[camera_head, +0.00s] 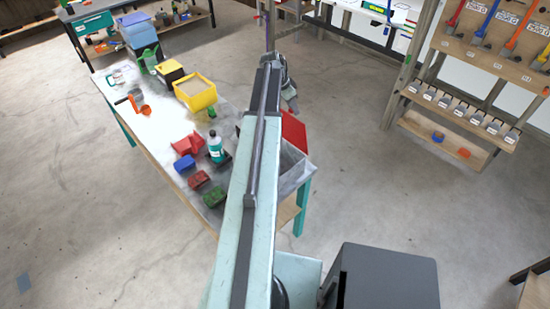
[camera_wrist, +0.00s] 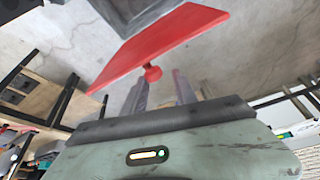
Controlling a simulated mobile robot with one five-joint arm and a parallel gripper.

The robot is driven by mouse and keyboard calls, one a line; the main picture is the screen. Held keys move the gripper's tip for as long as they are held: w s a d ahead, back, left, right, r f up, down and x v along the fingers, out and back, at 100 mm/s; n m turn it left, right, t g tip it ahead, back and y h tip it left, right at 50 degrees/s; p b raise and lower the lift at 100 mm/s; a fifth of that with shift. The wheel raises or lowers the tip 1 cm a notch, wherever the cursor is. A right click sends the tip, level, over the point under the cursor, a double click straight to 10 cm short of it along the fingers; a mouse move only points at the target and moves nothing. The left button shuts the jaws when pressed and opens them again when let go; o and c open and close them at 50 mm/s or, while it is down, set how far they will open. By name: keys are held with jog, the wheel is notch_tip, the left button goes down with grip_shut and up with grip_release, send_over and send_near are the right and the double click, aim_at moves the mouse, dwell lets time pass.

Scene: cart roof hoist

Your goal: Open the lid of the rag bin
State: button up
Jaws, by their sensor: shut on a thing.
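The rag bin (camera_head: 295,178) is a grey box at the right end of the white work table, partly hidden behind my arm. Its red lid (camera_head: 293,131) shows at the bin's far side, tilted up, with the grey inside of the bin showing in front. In the wrist view the red lid (camera_wrist: 160,42) slants across the top, with a grey part of the bin (camera_wrist: 135,8) above it. A round red knob (camera_wrist: 152,73) sticks out from the lid between the fingertips of my gripper (camera_wrist: 158,77), which is shut on it.
A tool rack (camera_head: 465,80) stands at the right. The floor between is clear.

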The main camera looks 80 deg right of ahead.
jog(key=shift+s+d, duration=0.25)
jog(key=shift+d, duration=0.5)
jog(key=shift+s+d+f+b, duration=0.2)
jog(key=shift+s+d, duration=0.25)
jog(key=shift+d, duration=0.25)
jog(key=shift+s+d+f+b, duration=0.2)
jog(key=shift+s+d, duration=0.3)
jog(key=shift+d, duration=0.25)
jog(key=shift+s+d+f+b, duration=0.2)
jog(key=shift+s+d, duration=0.25)
jog(key=shift+d, duration=0.25)
jog(key=o, duration=0.5)
jog(key=shift+c, duration=0.2)
